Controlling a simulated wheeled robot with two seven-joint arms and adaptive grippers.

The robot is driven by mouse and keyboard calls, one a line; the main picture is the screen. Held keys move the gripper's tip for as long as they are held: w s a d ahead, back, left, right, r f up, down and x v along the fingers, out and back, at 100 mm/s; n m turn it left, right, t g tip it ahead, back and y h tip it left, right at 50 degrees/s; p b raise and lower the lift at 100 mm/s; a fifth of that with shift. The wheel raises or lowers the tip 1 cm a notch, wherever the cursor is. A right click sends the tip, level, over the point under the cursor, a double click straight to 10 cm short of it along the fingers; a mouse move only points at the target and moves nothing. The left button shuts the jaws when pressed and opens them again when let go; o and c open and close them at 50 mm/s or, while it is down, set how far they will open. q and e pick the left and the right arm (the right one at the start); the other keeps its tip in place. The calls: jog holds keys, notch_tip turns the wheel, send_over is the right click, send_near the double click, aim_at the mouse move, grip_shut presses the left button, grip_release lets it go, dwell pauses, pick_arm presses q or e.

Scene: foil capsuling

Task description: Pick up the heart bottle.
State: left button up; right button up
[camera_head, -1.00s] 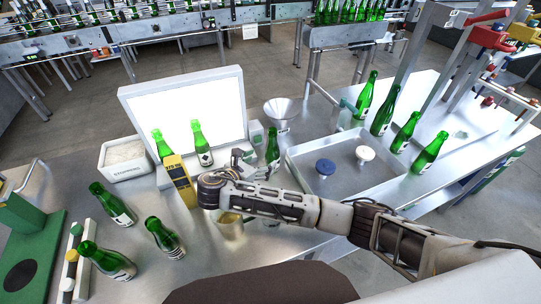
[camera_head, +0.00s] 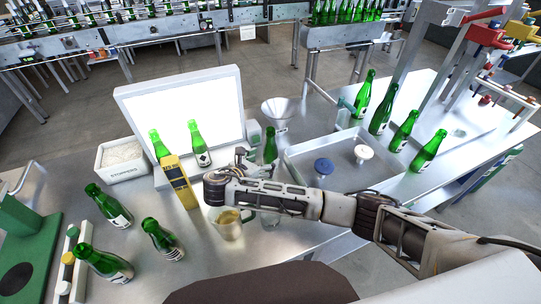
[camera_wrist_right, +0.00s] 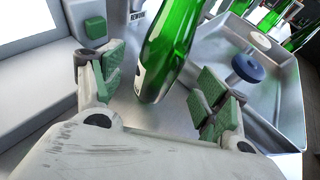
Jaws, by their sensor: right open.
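A green bottle (camera_head: 271,146) stands upright on the bench just right of my right gripper (camera_head: 249,161). In the right wrist view the same bottle (camera_wrist_right: 167,45) rises ahead, between the lines of the two fingers. My right gripper (camera_wrist_right: 160,90) is open, with green pads on both sides and nothing held. Only a sliver of the bottle's pale label shows at its left edge, so I cannot read its symbol. Another green bottle (camera_head: 199,144) with a dark diamond-like mark stands before the lit panel. My left gripper is not in view.
A metal tray (camera_head: 300,168) with a blue-topped stopper (camera_head: 323,167) and a white one lies right of the bottle. A funnel (camera_head: 281,111) stands behind it. A yellow box (camera_head: 179,181) and a glass jug (camera_head: 227,226) are near my forearm. Several bottles stand at left and right.

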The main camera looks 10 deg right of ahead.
aim_at(268, 136)
jog(key=shift+p+x, duration=0.5)
jog(key=shift+x, duration=2.05)
jog(key=shift+r, duration=0.15)
jog(key=c, duration=1.4)
jog(key=shift+o, duration=0.2)
jog(key=shift+r, duration=0.1)
jog(key=shift+w+r+b, duration=0.1)
jog(key=shift+r+b, duration=0.25)
jog(key=shift+r, duration=4.6)
